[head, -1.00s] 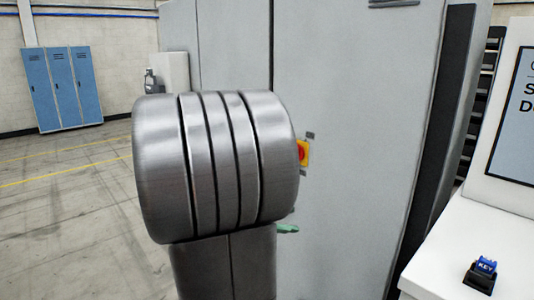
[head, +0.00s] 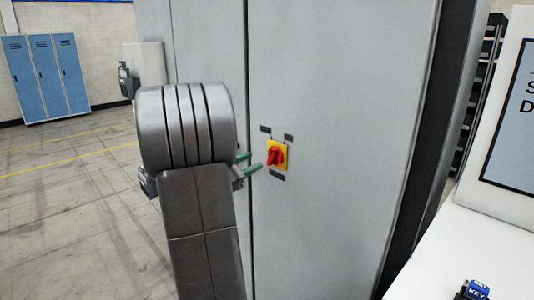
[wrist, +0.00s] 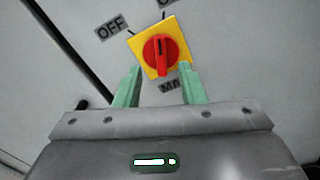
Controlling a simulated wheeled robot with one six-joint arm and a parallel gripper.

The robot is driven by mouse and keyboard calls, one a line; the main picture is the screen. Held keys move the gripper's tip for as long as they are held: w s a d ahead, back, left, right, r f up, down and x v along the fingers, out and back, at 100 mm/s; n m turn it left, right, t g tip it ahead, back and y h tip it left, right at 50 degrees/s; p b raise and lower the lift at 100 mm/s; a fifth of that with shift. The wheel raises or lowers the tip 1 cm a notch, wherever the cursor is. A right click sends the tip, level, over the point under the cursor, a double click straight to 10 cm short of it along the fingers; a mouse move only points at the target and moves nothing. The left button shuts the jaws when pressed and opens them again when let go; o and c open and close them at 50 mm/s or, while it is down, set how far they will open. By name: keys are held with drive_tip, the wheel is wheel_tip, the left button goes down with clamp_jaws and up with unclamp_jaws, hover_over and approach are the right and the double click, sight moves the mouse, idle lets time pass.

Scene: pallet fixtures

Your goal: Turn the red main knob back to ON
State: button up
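The red knob (head: 274,157) sits on a yellow plate (head: 284,150) on the tall grey cabinet door. In the wrist view the red knob (wrist: 161,52) has its raised grip upright in the picture. A label reading OFF (wrist: 111,31) is at its upper left, another label is cut off at the top, and one partly hidden label is below. My gripper (head: 256,160) is open, with its green fingers pointing at the plate. In the wrist view my gripper (wrist: 160,68) has one finger on each side below the knob, with nothing between them. Contact cannot be told.
The grey cabinet (head: 340,110) has a dark vertical seam left of the knob. A white console (head: 465,240) with a screen and a blue KEY block (head: 478,291) stands at the right. Blue lockers (head: 45,75) are far left. Open floor lies at the left.

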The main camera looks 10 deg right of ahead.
sight(271, 155)
drive_tip(key=p+x, duration=0.1)
drive_tip(key=x, duration=0.6)
drive_tip(key=shift+p, duration=0.3)
clamp_jaws()
